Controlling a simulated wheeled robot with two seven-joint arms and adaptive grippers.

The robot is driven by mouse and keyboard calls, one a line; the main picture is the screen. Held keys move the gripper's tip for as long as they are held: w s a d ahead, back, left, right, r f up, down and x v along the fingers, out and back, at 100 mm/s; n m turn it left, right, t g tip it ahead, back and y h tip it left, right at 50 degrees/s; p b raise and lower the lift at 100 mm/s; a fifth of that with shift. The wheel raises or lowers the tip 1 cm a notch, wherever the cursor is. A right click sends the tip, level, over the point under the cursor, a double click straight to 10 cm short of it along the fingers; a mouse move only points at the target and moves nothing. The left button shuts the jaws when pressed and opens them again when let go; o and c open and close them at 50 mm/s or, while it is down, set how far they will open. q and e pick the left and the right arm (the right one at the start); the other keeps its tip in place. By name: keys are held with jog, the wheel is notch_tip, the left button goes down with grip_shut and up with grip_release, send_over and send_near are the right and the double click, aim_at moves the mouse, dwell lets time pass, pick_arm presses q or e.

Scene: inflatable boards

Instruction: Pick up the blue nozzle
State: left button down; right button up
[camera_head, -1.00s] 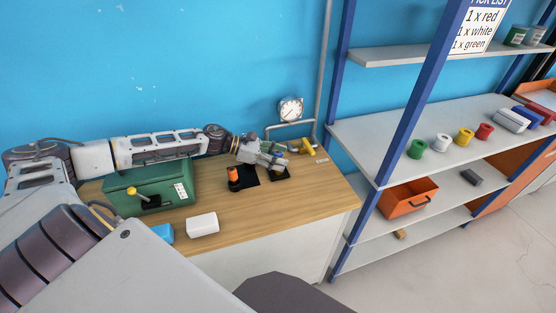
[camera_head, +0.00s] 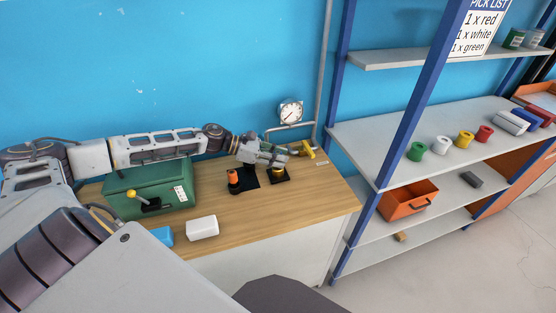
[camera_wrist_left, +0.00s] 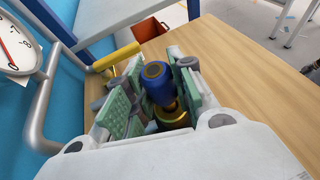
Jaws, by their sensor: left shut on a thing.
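The blue nozzle (camera_wrist_left: 158,82) shows in the left wrist view between the green pads of my left gripper (camera_wrist_left: 160,85). The gripper is shut on it. A brass-yellow fitting (camera_wrist_left: 173,114) sits directly below the nozzle; I cannot tell whether the two are apart. In the head view my left gripper (camera_head: 278,158) is above the yellow fitting (camera_head: 278,172) on a small black base on the wooden table. The nozzle is hidden by the gripper there. My right gripper is not in view.
An orange-and-black piece (camera_head: 234,180) stands on a black mat to the left. A pressure gauge (camera_head: 291,111), grey pipe and yellow handle (camera_head: 308,149) are close behind the gripper. A green box (camera_head: 120,198) and white block (camera_head: 202,228) occupy the table's left. The front right tabletop is clear.

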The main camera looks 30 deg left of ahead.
pick_arm(q)
notch_tip(320, 180, up, 17)
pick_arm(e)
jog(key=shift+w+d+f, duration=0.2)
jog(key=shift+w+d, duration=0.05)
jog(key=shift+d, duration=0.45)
pick_arm(q)
jog(key=shift+f, duration=0.1)
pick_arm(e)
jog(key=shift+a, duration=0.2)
